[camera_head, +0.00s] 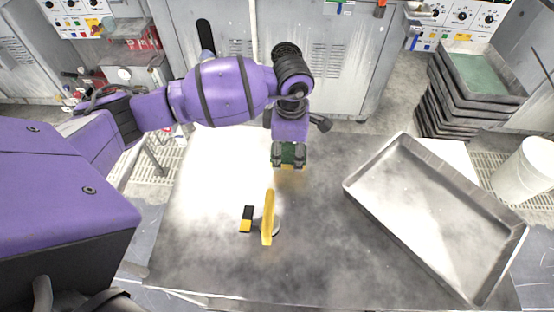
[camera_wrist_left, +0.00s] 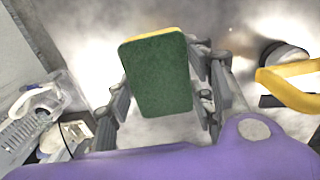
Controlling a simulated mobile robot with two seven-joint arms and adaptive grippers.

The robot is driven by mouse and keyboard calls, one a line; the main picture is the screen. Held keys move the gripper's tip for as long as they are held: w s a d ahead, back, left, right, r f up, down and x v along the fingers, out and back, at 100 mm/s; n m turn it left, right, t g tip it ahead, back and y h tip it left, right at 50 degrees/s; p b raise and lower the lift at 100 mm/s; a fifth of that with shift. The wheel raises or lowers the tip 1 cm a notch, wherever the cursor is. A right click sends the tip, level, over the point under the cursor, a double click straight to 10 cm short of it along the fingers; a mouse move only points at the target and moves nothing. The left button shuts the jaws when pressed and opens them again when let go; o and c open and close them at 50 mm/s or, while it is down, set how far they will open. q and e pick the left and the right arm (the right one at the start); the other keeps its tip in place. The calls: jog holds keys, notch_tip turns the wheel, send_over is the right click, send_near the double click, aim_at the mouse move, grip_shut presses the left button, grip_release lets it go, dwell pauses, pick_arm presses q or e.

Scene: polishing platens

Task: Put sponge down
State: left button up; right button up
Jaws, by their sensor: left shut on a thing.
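A sponge with a green scouring side and a yellow side shows in the left wrist view (camera_wrist_left: 160,75). My left gripper (camera_head: 288,150) is shut on the sponge (camera_head: 288,166) in the head view. It holds the sponge over the far middle part of the metal table (camera_head: 320,265). The gripper's fingers stand on both sides of the sponge in the wrist view. How far the sponge is above the table I cannot tell exactly. My right gripper is not in view.
A yellow-handled tool (camera_head: 268,215) and a small black and yellow block (camera_head: 246,219) are on the table in front of the gripper. A large metal tray (camera_head: 400,215) lies at the right. Stacked trays (camera_head: 465,95) and a white bucket (camera_head: 525,170) stand beyond. The table's left part is clear.

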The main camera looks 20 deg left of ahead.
aim_at(288, 161)
pick_arm(q)
jog(key=shift+f, duration=1.85)
jog(key=shift+f, duration=0.2)
jog(key=o, duration=1.2)
notch_tip(288, 161, up, 13)
jog(key=shift+f, duration=0.2)
jog(key=shift+f, duration=0.1)
